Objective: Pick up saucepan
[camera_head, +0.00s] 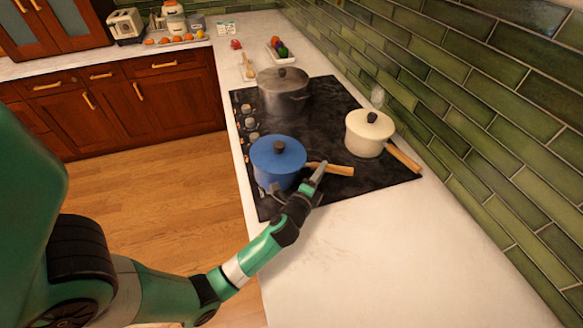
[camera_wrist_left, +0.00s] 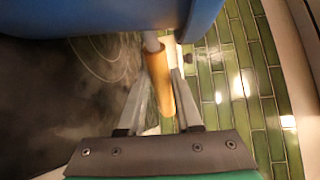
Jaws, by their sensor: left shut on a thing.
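A blue saucepan (camera_head: 272,172) with a blue lid and dark knob sits at the near left of the black cooktop. Its wooden handle (camera_head: 334,169) points right. My left gripper (camera_head: 319,171) is shut on this handle. In the left wrist view the wooden handle (camera_wrist_left: 159,78) lies between the two fingers of the left gripper (camera_wrist_left: 159,98), and the blue pan body (camera_wrist_left: 90,15) fills the top. A cream saucepan (camera_head: 364,138) with a wooden handle stands to the right. My right gripper is not in view.
A grey lidded pot (camera_head: 283,97) stands at the back of the cooktop (camera_head: 325,118). The green tiled wall (camera_head: 470,110) bounds the right side. The white counter (camera_head: 380,255) in front is clear. Control knobs (camera_head: 250,123) line the cooktop's left edge.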

